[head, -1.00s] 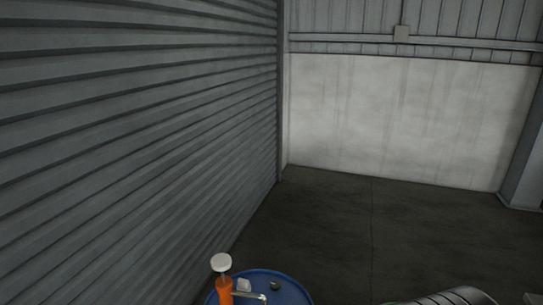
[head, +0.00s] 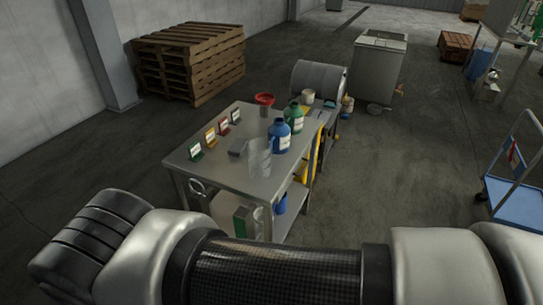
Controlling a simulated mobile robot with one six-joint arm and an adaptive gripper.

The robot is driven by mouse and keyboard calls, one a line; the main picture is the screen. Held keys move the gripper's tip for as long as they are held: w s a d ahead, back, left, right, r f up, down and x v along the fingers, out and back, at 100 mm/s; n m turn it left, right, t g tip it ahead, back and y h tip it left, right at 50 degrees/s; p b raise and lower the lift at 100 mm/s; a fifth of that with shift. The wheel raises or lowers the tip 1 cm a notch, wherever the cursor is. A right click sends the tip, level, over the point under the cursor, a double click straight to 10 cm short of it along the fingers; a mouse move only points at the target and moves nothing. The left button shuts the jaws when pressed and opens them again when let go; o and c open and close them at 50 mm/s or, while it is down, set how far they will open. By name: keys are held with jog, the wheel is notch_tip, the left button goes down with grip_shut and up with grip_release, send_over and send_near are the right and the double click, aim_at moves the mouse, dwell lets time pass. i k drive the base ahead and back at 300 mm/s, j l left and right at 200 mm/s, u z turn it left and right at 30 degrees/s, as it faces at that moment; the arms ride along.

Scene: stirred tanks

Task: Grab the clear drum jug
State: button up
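A clear, see-through jug (head: 260,158) stands upright near the front right edge of a metal workbench (head: 233,178). A blue bottle with a white label (head: 279,137) stands just behind it to the right, and a green bottle (head: 295,115) is behind that. My arm lies across the bottom of the head view, nearer to me than the bench. My gripper is not in view.
Small coloured signs (head: 210,137) line the bench's left side, with a red funnel (head: 264,99) at the back. A whitish container (head: 226,210) sits under the bench. Pallets (head: 188,62) stand behind left; a blue trolley (head: 518,198) is right. Floor between is open.

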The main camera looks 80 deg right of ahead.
aim_at(260, 149)
jog(key=z, duration=2.3)
jog(key=i+l+u, duration=0.15)
jog(key=u, duration=0.3)
jog(key=i+l+u, duration=0.1)
jog(key=l+u, duration=0.65)
jog(key=u, duration=0.15)
jog(key=l+u, duration=0.45)
jog(key=l, duration=0.45)
jog(key=k+l+u, duration=0.1)
jog(key=l, duration=0.35)
jog(key=k+l, duration=0.1)
jog(key=l, duration=0.35)
jog(key=u, duration=0.05)
